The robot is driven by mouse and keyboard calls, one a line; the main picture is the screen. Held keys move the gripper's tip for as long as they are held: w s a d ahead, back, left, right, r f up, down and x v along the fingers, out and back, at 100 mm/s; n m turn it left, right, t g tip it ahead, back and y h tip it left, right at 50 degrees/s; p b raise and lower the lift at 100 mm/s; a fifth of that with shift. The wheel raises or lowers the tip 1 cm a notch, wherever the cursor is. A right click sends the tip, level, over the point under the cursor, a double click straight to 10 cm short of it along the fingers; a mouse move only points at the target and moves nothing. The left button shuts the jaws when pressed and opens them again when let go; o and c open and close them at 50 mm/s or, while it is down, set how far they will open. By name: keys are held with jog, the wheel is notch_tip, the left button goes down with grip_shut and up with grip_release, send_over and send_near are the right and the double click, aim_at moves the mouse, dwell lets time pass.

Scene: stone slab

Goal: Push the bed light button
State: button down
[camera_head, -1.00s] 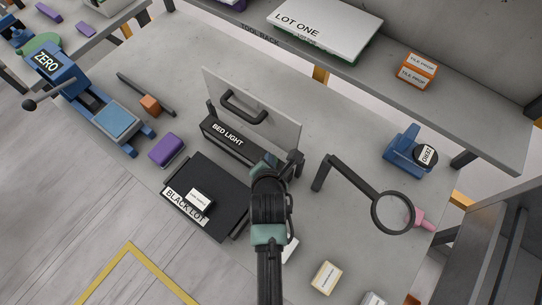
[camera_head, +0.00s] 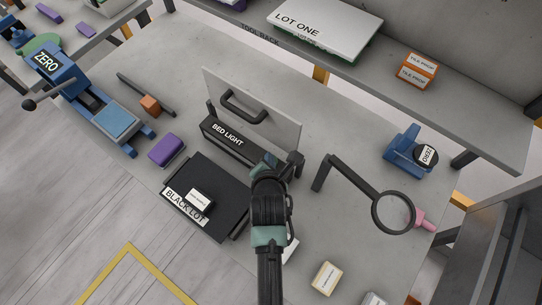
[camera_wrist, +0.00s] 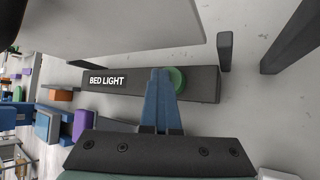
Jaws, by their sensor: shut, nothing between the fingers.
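The bed light is a long black box labelled BED LIGHT (camera_head: 226,137), under a tilted grey panel with a black handle. The box also shows in the wrist view (camera_wrist: 136,83). A round green button (camera_wrist: 179,79) sits on its front face near the right end. My gripper (camera_wrist: 160,72) has its blue fingers shut together and empty. The fingertips overlap the left part of the button in the wrist view; I cannot tell whether they touch it. In the head view my gripper (camera_head: 268,160) is at the box's right end, and my arm hides the button.
A black plate labelled BLACK LOT (camera_head: 225,185) lies in front of the box, with a small white-labelled block (camera_head: 200,199) on it. A purple block (camera_head: 166,149) is to the left. A magnifier on an arm (camera_head: 393,212) stands to the right.

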jog(key=shift+s+f+g, duration=0.3)
jog(key=shift+s+f, duration=0.25)
jog(key=shift+f, duration=0.2)
jog(key=r+p, duration=0.5)
jog(key=r, duration=0.1)
jog(key=shift+w+p, duration=0.2)
jog(key=shift+p, duration=0.15)
jog(key=shift+r, duration=0.25)
jog(key=shift+w+f, duration=0.1)
jog(key=shift+w, duration=0.05)
